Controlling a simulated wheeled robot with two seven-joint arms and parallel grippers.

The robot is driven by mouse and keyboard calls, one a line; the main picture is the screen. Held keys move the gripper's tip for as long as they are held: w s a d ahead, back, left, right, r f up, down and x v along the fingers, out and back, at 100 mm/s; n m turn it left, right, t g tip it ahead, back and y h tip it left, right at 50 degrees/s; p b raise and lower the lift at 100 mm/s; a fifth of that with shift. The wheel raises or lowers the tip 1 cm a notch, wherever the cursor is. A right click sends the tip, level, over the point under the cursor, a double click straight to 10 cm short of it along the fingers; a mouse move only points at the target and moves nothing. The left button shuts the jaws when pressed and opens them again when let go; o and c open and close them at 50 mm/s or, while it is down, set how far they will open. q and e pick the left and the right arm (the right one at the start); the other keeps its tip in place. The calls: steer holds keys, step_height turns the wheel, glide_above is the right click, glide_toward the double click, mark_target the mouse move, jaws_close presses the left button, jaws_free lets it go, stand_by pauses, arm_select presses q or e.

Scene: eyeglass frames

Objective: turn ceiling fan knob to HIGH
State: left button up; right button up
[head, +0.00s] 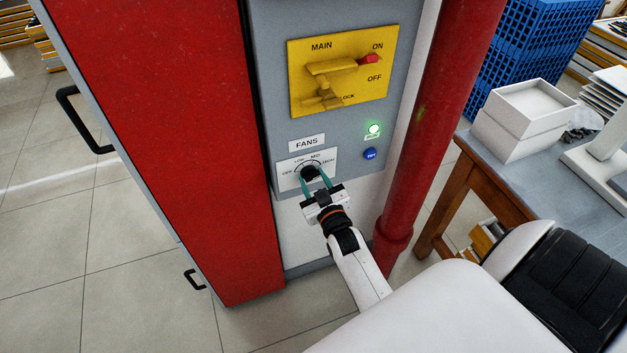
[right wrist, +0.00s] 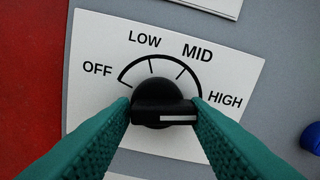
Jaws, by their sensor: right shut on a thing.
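The black fan knob (head: 309,172) sits on a white dial plate (head: 286,181) under the FANS label on the grey panel. In the right wrist view the knob (right wrist: 160,103) shows close up, with OFF, LOW, MID and HIGH around its arc. Its white pointer line lies level and points right, toward the HIGH end, just below the HIGH lettering (right wrist: 225,99). My right gripper (head: 314,181) is at the knob from below. Its two teal fingers (right wrist: 163,116) are shut on the knob's bar, one at each end. My left gripper is not in view.
Above the dial is a yellow MAIN switch plate (head: 298,96) with a lever. A lit green lamp (head: 374,129) and a blue button (head: 370,153) are to the right. A red pipe (head: 428,110) runs close beside the panel. A table (head: 560,170) with white boxes stands farther right.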

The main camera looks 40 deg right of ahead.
steer(key=shift+d+r, duration=0.25)
steer(key=o, duration=0.8)
steer(key=shift+o, duration=0.5)
steer(key=shift+f, duration=0.15)
steer(key=shift+s, duration=0.1)
steer(key=v, duration=1.1)
steer(key=shift+s+a+b, duration=0.2)
steer(key=shift+s+b, duration=0.1)
steer(key=shift+s, duration=0.1)
